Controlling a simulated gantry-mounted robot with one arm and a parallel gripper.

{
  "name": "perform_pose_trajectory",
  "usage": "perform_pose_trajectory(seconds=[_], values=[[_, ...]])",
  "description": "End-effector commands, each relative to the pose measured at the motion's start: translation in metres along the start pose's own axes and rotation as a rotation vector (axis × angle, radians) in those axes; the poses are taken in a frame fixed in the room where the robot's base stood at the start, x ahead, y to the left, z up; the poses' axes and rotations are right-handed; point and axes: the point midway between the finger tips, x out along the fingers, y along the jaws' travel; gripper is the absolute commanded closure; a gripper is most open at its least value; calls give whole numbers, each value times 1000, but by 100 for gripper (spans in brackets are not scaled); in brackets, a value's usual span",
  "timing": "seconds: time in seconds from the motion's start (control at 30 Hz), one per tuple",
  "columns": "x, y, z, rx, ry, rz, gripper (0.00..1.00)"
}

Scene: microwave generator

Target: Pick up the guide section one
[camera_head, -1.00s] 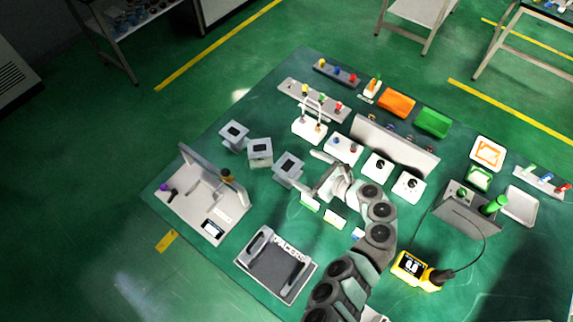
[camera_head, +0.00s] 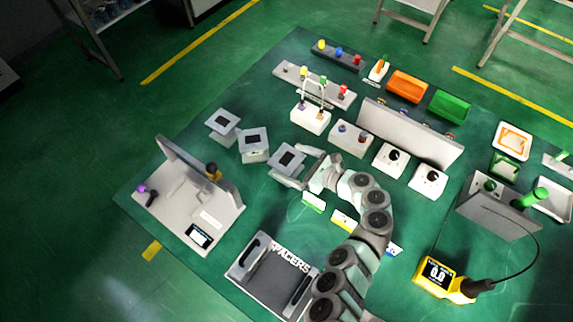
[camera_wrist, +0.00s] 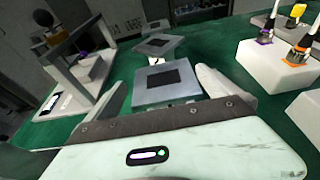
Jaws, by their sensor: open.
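Three grey guide sections, square blocks with dark square openings on top, stand in a slanted row in the head view: the left one (camera_head: 223,124), the middle one (camera_head: 254,145) and the right one (camera_head: 287,158). I cannot read which is section one. My gripper (camera_head: 294,167) is open at the right block, its fingers on either side of it. In the wrist view this block (camera_wrist: 167,83) sits between the two spread fingers, with small gaps showing. Its lower part is hidden by my gripper. Another block (camera_wrist: 158,45) stands behind it.
A grey stand (camera_head: 190,207) is left of the blocks. A spacers tray (camera_head: 264,279) lies in front. White units with knobs (camera_head: 391,160) and a long grey panel (camera_head: 411,135) stand to the right. A yellow meter (camera_head: 440,277) is at lower right.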

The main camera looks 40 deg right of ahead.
Motion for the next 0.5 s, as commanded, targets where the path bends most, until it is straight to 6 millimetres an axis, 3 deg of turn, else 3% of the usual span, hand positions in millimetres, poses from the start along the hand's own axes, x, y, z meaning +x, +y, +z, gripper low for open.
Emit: perform_pose_trajectory(seconds=[0.27, 0.5], values=[[18, -3, -2, -2, 2, -2, 0], [49, -3, -5, 1, -1, 3, 0]])
